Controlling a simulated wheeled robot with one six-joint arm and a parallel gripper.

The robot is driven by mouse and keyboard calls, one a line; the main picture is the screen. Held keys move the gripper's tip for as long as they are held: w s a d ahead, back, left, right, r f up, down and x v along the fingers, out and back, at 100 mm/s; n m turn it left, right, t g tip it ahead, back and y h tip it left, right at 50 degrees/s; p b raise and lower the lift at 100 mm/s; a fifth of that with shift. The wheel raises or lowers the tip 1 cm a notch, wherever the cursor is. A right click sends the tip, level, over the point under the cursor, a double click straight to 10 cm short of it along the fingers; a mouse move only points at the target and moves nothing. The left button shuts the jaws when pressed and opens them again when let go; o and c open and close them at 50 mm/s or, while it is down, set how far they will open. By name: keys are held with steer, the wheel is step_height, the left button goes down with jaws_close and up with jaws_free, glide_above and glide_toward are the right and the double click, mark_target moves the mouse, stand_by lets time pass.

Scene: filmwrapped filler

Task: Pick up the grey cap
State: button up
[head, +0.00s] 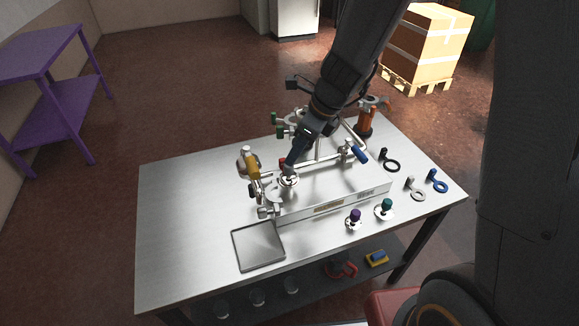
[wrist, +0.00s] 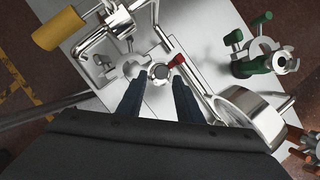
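My gripper (wrist: 157,84) points down at the metal apparatus, with its two dark fingers apart and nothing visible held between them. Just beyond the fingertips in the wrist view is a round grey piece with a bright rim (wrist: 159,72), which looks like the grey cap. It lies roughly in line with the gap between the fingers; I cannot tell whether they touch it. In the head view a pale round piece (head: 289,181) shows right under my gripper (head: 289,167), on the left end of the apparatus. My gripper and arm hide part of it.
The steel table (head: 185,215) bears a shallow grey tray (head: 258,246), purple (head: 355,215) and green (head: 386,204) knobbed pieces, and black, grey and blue ring pieces at right. A red-handled part (wrist: 176,61) and a yellow cylinder (wrist: 60,28) stand close by. The table's left side is clear.

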mark_target(289, 172)
steer(key=x, duration=0.7)
steer(key=shift+w+d+f+b, duration=0.15)
steer(key=shift+f+b, duration=0.15)
steer(key=shift+f, duration=0.05)
steer(key=shift+r, duration=0.1)
jaws_close()
